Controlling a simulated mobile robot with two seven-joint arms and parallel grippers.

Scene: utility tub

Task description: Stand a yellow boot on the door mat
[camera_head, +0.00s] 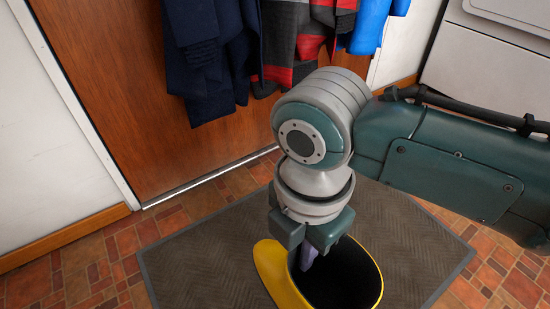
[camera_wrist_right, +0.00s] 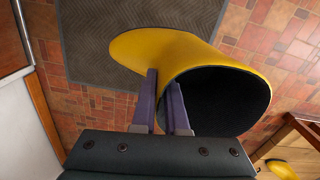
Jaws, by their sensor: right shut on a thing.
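A yellow boot with a black lining (camera_head: 275,274) is at the bottom of the head view, in front of the grey door mat (camera_head: 400,225). My right gripper (camera_head: 307,258) is shut on the wall of its top opening, pointing down. In the right wrist view, the boot (camera_wrist_right: 220,50) has its opening toward the camera, and the purple fingers of my right gripper (camera_wrist_right: 163,80) pinch its rim. The mat (camera_wrist_right: 90,40) also shows there, behind the boot. The sole is hidden, so I cannot tell whether it touches the mat. My left gripper is not in view.
Another yellow boot (camera_wrist_right: 282,168) is by a wooden piece of furniture (camera_wrist_right: 298,135) at the lower right of the wrist view. Coats (camera_head: 290,40) hang before a brown door (camera_head: 110,80). A white appliance (camera_head: 490,60) stands at the back right. Red tiles surround the mat.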

